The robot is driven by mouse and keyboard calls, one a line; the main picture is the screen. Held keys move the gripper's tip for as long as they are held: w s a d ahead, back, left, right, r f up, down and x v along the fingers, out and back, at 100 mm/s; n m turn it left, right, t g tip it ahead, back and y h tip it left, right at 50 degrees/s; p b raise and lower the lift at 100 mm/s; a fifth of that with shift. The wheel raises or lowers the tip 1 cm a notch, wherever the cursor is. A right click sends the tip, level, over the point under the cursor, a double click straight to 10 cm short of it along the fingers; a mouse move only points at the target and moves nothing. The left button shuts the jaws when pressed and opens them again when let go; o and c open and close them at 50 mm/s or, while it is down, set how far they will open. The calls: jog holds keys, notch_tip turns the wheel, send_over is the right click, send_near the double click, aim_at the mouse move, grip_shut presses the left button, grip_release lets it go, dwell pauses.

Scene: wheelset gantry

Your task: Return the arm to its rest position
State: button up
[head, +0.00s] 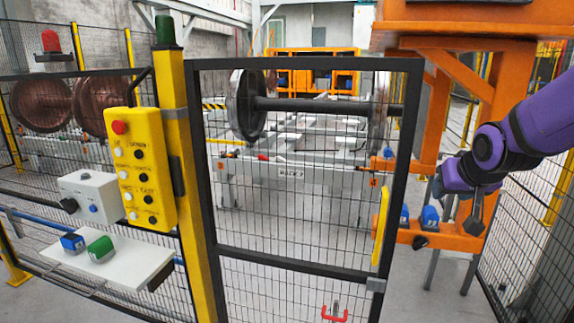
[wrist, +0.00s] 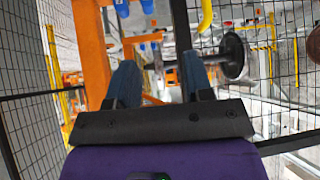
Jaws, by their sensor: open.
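My purple arm comes in from the right in the head view, with my gripper (head: 457,204) in front of the orange frame (head: 432,120), right of the mesh gate. In the wrist view my gripper (wrist: 158,64) shows two blue-grey fingers set well apart, with nothing held between them. Beyond the fingers are the orange frame (wrist: 90,45) on the left and a wheelset (wrist: 232,55) on the right. I cannot tell whether the gripper touches the frame.
The black-framed mesh gate (head: 300,190) has a yellow handle (head: 381,226). A yellow button box (head: 140,168) hangs on the yellow post (head: 190,200). A white shelf (head: 140,262) holds a blue and a green block. More mesh fence (head: 540,200) stands close on the right.

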jog(key=s+a+r+g, duration=0.1)
jog(key=s+r, duration=0.1)
jog(key=s, duration=0.9)
jog(key=s+a+r+n+g, duration=0.1)
jog(key=s+a+r+g, duration=0.1)
jog(key=s, duration=1)
jog(key=shift+a+r+n+y, duration=0.3)
jog(key=shift+r+y, duration=0.1)
jog(key=shift+r, duration=0.4)
